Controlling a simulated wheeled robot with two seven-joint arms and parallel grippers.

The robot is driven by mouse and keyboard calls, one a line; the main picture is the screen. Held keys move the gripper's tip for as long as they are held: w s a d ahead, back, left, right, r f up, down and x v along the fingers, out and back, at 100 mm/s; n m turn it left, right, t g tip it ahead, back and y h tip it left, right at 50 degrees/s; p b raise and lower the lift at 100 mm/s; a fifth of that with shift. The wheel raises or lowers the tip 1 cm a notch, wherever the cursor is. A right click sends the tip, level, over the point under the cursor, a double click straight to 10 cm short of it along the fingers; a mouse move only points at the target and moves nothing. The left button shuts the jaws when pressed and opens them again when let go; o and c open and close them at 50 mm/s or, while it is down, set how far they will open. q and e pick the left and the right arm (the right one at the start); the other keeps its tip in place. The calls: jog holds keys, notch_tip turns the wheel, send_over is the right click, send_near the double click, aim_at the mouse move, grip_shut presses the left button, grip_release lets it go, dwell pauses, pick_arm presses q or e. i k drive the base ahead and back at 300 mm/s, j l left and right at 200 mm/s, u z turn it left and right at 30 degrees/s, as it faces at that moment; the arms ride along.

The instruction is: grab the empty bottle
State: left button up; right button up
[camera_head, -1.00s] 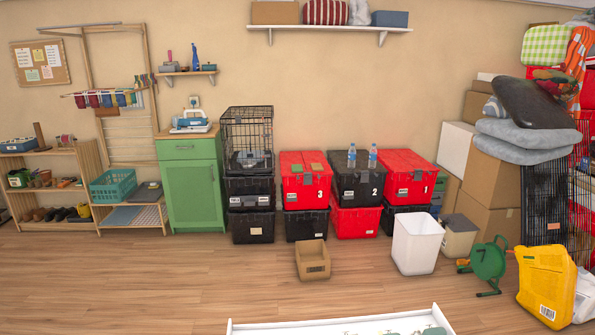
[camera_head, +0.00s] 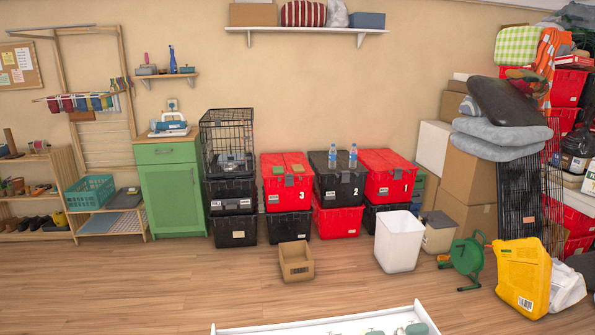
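Two clear bottles with blue labels stand upright on the black lid of the tote marked 2 (camera_head: 338,187). The left bottle (camera_head: 332,157) and the right bottle (camera_head: 353,156) are a small gap apart. Both are too small to tell which one is empty. The tote marked 2 is stacked on a red tote (camera_head: 337,222), between the red totes marked 3 (camera_head: 287,190) and 1 (camera_head: 388,181). Neither of my grippers is in view.
A cardboard bin (camera_head: 296,262) and a white bin (camera_head: 398,241) stand on the floor before the totes. A white tray-like edge (camera_head: 290,328) is at the bottom. A green reel (camera_head: 467,262) and yellow bag (camera_head: 521,279) stand right. Wooden floor (camera_head: 180,285) is clear at left.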

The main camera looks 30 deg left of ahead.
aim_at(353, 152)
jog(key=l+z, duration=0.3)
jog(key=z, duration=0.2)
jog(key=i+l+z, duration=0.3)
jog(key=i+l, duration=0.3)
jog(key=i+l+z, duration=0.35)
jog(key=i+l, duration=0.35)
jog(key=i+l+u, duration=0.1)
jog(key=i, duration=0.35)
jog(key=i+l+u, duration=0.15)
jog(key=i, duration=0.25)
jog(key=i+j+u, duration=0.15)
jog(key=u, duration=0.25)
jog(key=i+u, duration=0.65)
jog(key=u, duration=0.15)
jog(key=i+l+u, duration=0.1)
jog(key=i+u, duration=0.3)
jog(key=i+j+u, duration=0.15)
jog(key=i+u, duration=0.3)
jog(key=i, duration=0.35)
jog(key=i+l+u, duration=0.1)
jog(key=i+u, duration=0.3)
jog(key=i, duration=0.45)
jog(key=i+u, duration=0.3)
jog(key=i, duration=0.25)
jog(key=i+u, duration=0.25)
jog(key=i, duration=0.3)
jog(key=i+j+z, duration=0.15)
jog(key=i+z, duration=0.2)
jog(key=i+j+z, duration=0.35)
jog(key=i, duration=0.15)
